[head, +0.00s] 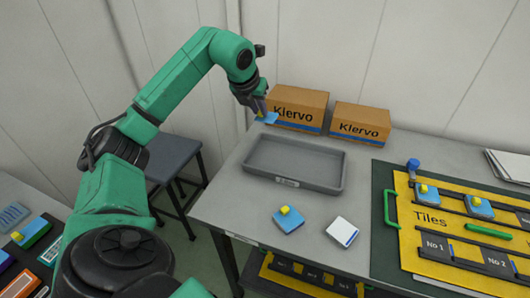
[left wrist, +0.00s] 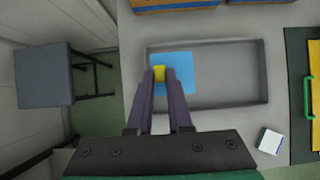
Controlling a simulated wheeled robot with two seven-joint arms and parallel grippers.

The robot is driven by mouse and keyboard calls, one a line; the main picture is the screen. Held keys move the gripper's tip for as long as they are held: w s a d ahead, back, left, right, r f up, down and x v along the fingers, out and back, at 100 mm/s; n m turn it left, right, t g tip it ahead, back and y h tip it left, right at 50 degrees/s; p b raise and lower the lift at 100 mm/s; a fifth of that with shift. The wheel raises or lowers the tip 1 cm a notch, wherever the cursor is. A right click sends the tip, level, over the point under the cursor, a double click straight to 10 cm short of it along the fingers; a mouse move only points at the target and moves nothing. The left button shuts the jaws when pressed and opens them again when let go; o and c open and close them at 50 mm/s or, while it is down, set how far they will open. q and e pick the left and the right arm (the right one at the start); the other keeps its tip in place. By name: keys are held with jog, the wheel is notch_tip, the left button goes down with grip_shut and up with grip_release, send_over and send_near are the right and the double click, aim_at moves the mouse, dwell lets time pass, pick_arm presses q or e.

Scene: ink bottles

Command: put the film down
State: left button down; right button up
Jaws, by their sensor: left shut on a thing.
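The film (head: 271,118) is a thin light-blue square with a yellow tab. My left gripper (head: 261,113) is shut on the yellow tab and holds the film up, near the back left of the grey tray (head: 247,167). In the left wrist view the film (left wrist: 182,70) lies in front of the tray's left part, with the yellow tab (left wrist: 159,73) between the fingertips (left wrist: 159,80). The film appears above the tray, but its exact height is hard to tell. My right gripper is not in view.
Two Klervo cartons (head: 298,109) (head: 360,124) stand behind the tray. A blue block with a yellow knob (head: 288,222) and a white box (head: 342,232) lie in front of it. A yellow Tiles board (head: 430,228) is at right. A stool (head: 172,156) stands left of the table.

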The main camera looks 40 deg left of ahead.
pick_arm(q)
send_over(262, 155)
jog(key=s, duration=0.2)
notch_tip(262, 155, down, 6)
jog(key=f, duration=0.8)
jog(key=shift+w+d+f, duration=0.1)
jog(key=shift+d+f, duration=0.1)
jog(key=shift+f, duration=0.2)
jog(key=shift+f+b, duration=0.35)
jog(key=shift+f, duration=0.05)
jog(key=c, duration=1.2)
grip_release()
jog(key=shift+c, duration=0.2)
jog(key=shift+o, duration=0.6)
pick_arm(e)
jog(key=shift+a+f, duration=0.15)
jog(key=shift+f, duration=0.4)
